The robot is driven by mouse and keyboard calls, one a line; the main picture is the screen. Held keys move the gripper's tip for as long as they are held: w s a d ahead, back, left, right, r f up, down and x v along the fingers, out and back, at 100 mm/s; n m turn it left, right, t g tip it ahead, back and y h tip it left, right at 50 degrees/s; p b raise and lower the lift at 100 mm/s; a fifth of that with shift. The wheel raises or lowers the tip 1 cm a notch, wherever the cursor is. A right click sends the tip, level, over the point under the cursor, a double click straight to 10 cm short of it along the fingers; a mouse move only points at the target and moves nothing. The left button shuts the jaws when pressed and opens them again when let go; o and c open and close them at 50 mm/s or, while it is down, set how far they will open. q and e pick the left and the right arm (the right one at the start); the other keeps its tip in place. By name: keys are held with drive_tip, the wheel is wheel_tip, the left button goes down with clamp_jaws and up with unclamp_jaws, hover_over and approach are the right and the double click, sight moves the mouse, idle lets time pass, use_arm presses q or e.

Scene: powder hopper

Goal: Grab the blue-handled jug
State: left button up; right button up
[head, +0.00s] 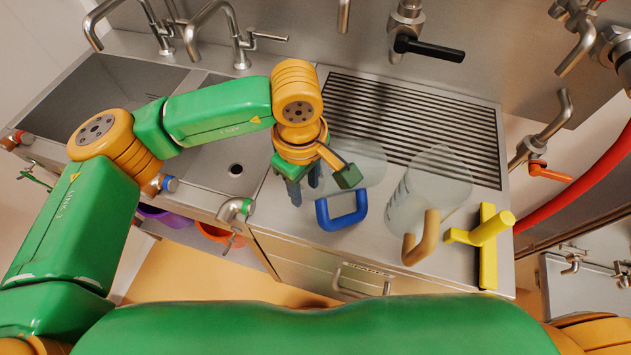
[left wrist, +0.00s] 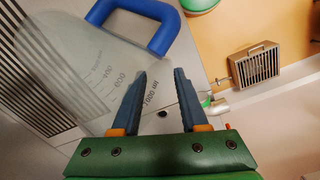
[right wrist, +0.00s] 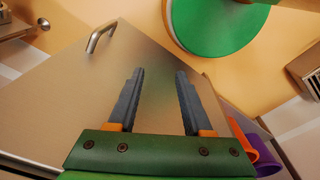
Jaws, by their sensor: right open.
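The blue-handled jug (head: 365,165) is clear and stands on the steel counter, its blue handle (head: 342,224) toward the front edge. In the left wrist view its graduated body (left wrist: 75,65) fills the left side, with the blue handle (left wrist: 180,45) at the top. My left gripper (head: 303,186) is at the jug's left side, pointing down. In the left wrist view its fingers (left wrist: 160,73) are apart, with the jug's marked wall behind the left finger; contact is unclear. My right gripper (right wrist: 160,73) is open and empty, over the cabinet front.
A second clear jug (head: 435,180) with a tan handle (head: 420,238) stands to the right. A yellow T-shaped fitting (head: 488,240) is at the counter's right end. A slotted drain grille (head: 420,125) lies behind the jugs. Sinks (head: 110,95) and taps are at left.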

use_arm(q)
drive_tip(key=shift+s+d+f, duration=0.2)
drive_tip(key=shift+s+d, duration=0.2)
drive_tip(key=shift+s, duration=0.25)
drive_tip(key=shift+s+d, duration=0.1)
drive_tip(key=shift+d, duration=0.1)
drive_tip(key=shift+c, duration=1.2)
drive_tip(key=shift+a, duration=0.1)
clamp_jaws()
drive_tip(key=shift+a, duration=0.2)
use_arm(e)
drive_tip(key=shift+s+d+f, duration=0.25)
drive_tip(key=shift+s+d, duration=0.1)
drive_tip(key=shift+s, duration=0.35)
